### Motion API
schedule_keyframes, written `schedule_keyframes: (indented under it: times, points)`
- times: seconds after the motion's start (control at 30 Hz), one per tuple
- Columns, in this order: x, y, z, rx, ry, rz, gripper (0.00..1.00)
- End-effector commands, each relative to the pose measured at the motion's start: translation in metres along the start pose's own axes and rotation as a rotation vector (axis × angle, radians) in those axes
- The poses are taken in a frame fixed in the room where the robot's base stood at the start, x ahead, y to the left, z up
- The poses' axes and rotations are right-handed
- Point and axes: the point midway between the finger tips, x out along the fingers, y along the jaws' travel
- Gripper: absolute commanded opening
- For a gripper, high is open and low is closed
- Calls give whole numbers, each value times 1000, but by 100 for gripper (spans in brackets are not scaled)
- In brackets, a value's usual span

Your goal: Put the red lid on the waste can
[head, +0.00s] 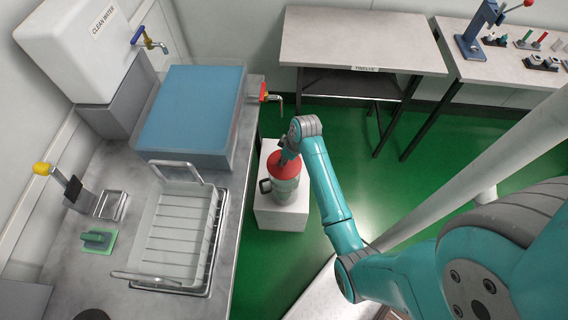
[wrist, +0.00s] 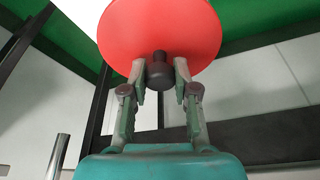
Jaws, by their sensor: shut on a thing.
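The red lid (head: 283,165) is a round disc over the mouth of the grey waste can (head: 286,191), which has a dark handle on its left. In the wrist view the lid's red face (wrist: 160,28) fills the top middle, with a dark knob (wrist: 160,73) at its centre. My gripper (wrist: 160,75) is shut on that knob. In the head view my gripper (head: 287,156) is right above the can. I cannot tell whether the lid rests on the rim or hangs just above it. The can is hidden behind the lid in the wrist view.
The can stands on a white block (head: 279,217) beside the grey counter (head: 70,235). A red-handled tap (head: 268,95) juts out near the can.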

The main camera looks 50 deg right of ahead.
Motion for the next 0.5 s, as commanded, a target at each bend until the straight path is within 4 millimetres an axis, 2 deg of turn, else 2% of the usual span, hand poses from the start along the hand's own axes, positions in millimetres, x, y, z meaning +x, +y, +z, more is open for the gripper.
schedule_keyframes:
  times: [0.3, 0.5]
  points:
    - [34, -1, 11, 1, -2, -2, 0]
    - [34, 0, 11, 1, -1, 0, 0]
